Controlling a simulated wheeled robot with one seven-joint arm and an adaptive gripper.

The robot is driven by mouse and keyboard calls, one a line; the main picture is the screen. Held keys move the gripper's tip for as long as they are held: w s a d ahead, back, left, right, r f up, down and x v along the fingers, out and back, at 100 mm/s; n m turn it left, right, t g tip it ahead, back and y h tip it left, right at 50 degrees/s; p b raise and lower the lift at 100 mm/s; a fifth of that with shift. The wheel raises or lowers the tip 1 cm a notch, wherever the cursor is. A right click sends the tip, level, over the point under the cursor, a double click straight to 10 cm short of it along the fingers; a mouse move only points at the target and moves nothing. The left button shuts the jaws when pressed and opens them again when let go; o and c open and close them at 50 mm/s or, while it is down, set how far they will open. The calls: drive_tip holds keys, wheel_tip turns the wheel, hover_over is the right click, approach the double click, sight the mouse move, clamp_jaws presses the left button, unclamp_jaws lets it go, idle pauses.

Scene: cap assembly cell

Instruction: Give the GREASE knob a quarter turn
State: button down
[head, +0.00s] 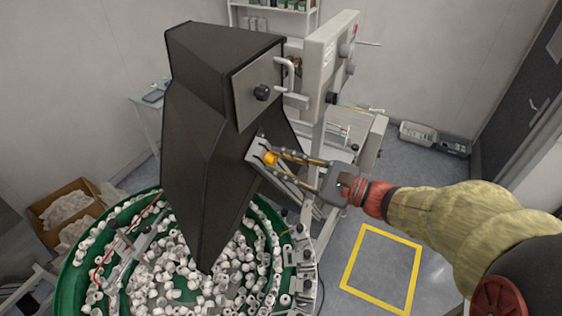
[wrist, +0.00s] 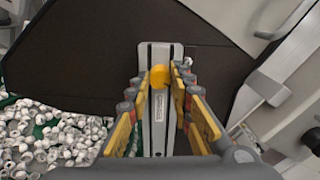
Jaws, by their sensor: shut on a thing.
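The yellow knob (head: 271,158) sits on a narrow grey plate (head: 284,181) on the side of the dark hopper. In the wrist view the knob (wrist: 160,76) is near the upper end of the plate (wrist: 155,135), above a small label (wrist: 163,103) too small to read. My gripper (head: 268,157) reaches in from the right with its fingers on both sides of the knob, shut on it. The fingers hide part of the plate. The knob's turn angle cannot be told.
The black hopper (head: 205,130) stands over a green-rimmed bowl (head: 72,266) of white caps. A grey machine column (head: 325,60) rises behind my gripper. Floor inside the yellow square (head: 378,268) is clear.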

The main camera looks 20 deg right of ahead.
drive_tip(key=c, duration=1.6)
unclamp_jaws()
drive_tip(key=shift+v, duration=6)
